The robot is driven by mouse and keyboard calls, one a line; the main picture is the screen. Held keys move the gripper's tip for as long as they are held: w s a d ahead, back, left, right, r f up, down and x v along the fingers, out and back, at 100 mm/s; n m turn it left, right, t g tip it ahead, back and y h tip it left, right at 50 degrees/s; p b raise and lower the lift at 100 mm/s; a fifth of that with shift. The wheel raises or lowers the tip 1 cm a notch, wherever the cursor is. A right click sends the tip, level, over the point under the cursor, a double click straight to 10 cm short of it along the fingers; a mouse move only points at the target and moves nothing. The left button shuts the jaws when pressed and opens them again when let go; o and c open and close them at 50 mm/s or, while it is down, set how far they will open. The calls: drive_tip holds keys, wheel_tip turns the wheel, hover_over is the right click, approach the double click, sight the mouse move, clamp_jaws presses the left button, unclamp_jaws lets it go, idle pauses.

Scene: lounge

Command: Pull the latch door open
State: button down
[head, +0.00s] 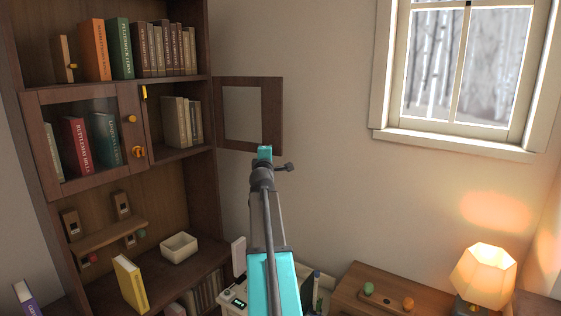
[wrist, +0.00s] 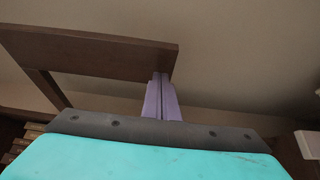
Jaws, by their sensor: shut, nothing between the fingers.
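The cabinet's right door (head: 275,122) is a brown frame around a pale panel area, swung wide out to the right of the bookcase. Its compartment (head: 172,148) is uncovered and holds several books. The left glass door (head: 75,184) is closed, with an orange knob (head: 132,118) and an orange latch piece (head: 138,152) at its right edge. In the wrist view, my gripper (wrist: 161,78) has its purple fingers together and empty, with their tips by the end of the brown door frame (wrist: 90,47). I cannot tell whether they touch. The fingers are hidden in the head view.
The bookcase (head: 207,190) has books above and a white bowl (head: 179,248) and yellow book (head: 130,284) below. A low wooden table (head: 350,291) with a lit lamp (head: 484,273) stands at right. The wall under the window (head: 455,140) is clear.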

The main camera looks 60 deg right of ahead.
drive_tip(key=s+a+b, duration=0.2)
drive_tip(key=s+a, duration=0.2)
drive_tip(key=s, duration=0.6)
drive_tip(key=shift+s+b, duration=0.3)
drive_tip(key=shift+b, duration=0.05)
idle(0.6)
